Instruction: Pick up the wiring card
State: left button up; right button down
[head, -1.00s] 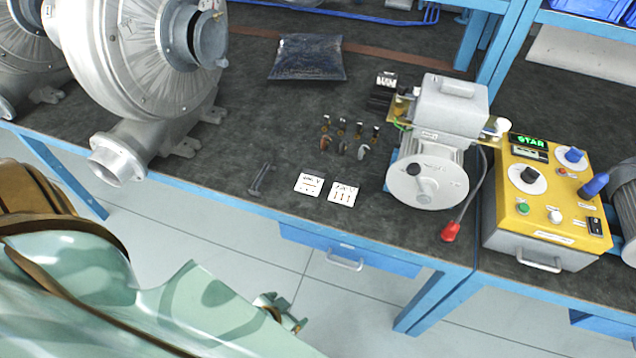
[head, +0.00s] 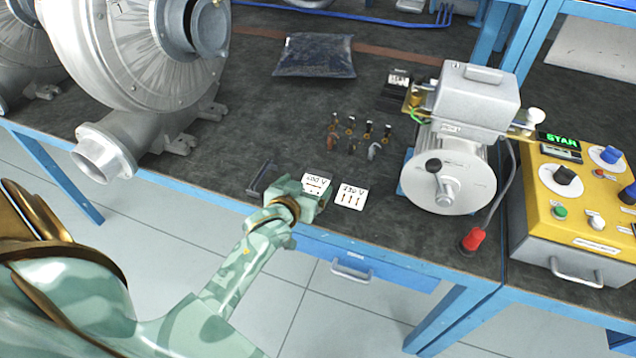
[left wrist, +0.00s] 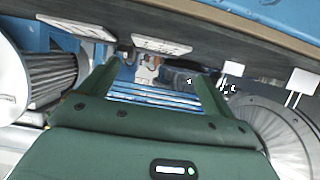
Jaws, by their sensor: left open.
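Two white cards lie flat side by side near the front edge of the bench. The left card (head: 317,181) reads 400 V and the right card (head: 350,196) reads 230 V, with small wiring marks below. My left gripper (head: 312,196) is at the bench's front edge, overlapping the lower left of the 400 V card in the head view. I cannot tell whether it touches it. In the left wrist view my left gripper (left wrist: 157,74) has its fingers apart with nothing between them. Two white cards (left wrist: 165,47) show above the fingers there. My right gripper is not in view.
A dark bracket-like piece (head: 262,178) lies left of the cards. Several small terminal parts (head: 354,135) stand behind them. A motor (head: 455,165) and yellow control box (head: 575,195) are to the right, a large blower (head: 140,45) to the left.

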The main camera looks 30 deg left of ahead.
aim_at(318, 176)
pick_arm(q)
jog(key=shift+w+f, duration=0.2)
jog(key=shift+w, duration=0.05)
jog(key=b+x, duration=0.1)
jog(key=x, duration=0.1)
jog(key=b+x, duration=0.2)
jog(key=x, duration=0.1)
jog(key=shift+s+d+f, duration=0.1)
jog(key=shift+d+f, duration=0.1)
jog(key=shift+d, duration=0.05)
jog(key=shift+r, duration=0.2)
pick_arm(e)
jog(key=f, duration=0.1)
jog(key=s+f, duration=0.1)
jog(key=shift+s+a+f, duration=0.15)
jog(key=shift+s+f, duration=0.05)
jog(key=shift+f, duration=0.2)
pick_arm(q)
jog(key=c, duration=1.1)
